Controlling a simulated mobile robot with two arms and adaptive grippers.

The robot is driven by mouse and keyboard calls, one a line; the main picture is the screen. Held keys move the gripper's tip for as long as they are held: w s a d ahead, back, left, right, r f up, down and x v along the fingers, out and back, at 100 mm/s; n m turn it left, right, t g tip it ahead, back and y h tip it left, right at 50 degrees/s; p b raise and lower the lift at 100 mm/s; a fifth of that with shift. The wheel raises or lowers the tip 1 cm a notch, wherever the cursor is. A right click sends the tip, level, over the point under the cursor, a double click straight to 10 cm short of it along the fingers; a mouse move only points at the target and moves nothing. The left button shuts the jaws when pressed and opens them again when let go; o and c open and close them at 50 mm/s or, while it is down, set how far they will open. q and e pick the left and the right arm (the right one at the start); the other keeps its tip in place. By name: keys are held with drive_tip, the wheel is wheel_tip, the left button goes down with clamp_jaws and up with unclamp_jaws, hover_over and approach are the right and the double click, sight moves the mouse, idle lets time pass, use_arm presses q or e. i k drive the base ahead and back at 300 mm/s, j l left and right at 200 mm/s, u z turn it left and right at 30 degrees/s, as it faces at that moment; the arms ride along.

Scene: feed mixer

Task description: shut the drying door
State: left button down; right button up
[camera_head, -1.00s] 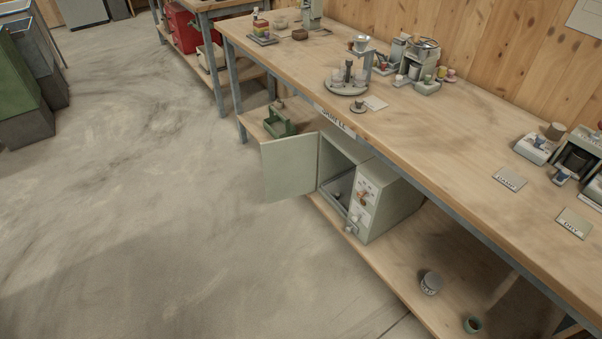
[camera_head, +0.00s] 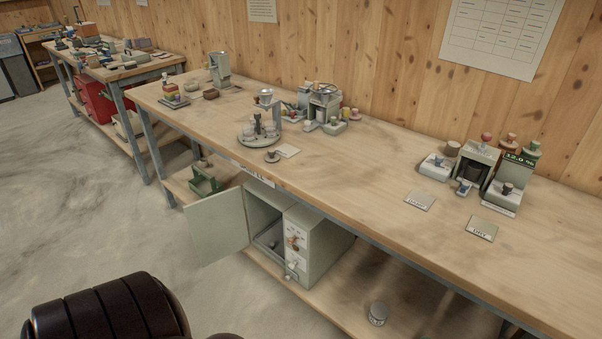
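The drying door (camera_head: 217,227) is a pale grey-green flat panel. It stands wide open, swung out to the left of the drying cabinet (camera_head: 325,246) on the lower shelf under the long bench. The cabinet's open compartment (camera_head: 266,222) shows dark inside, with a small round object low in it. To the right of the opening is a front panel (camera_head: 295,245) with a reddish knob and small controls. Neither of my grippers is in view, and nothing touches the door.
A green carrier (camera_head: 204,181) sits on the shelf behind the door. A small grey pot (camera_head: 378,314) stands on the shelf (camera_head: 330,308) to the right. The bench top (camera_head: 350,170) overhangs the cabinet. A dark ribbed rounded shape, possibly mine, fills the bottom left; floor before the door is clear.

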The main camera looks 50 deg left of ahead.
sight(217, 223)
drive_tip(key=j+z, duration=0.45)
drive_tip(key=k+j+z, duration=0.1)
drive_tip(key=j+z, duration=0.35)
drive_tip(key=k+j+z, duration=0.15)
drive_tip(key=j+z, duration=0.3)
drive_tip(key=k+j, duration=0.25)
drive_tip(key=j, duration=0.25)
drive_tip(key=k+j, duration=0.25)
drive_tip(key=j, duration=0.3)
drive_tip(key=k+j, duration=0.25)
drive_tip(key=j, duration=0.25)
drive_tip(key=k+j, duration=0.25)
drive_tip(key=j, duration=0.3)
drive_tip(key=k+j, duration=0.25)
drive_tip(key=j, duration=0.25)
drive_tip(key=k+j, duration=0.2)
drive_tip(key=j, duration=0.3)
drive_tip(key=k+j, duration=0.25)
drive_tip(key=j, duration=0.3)
drive_tip(key=k+j, duration=0.25)
drive_tip(key=j, duration=0.25)
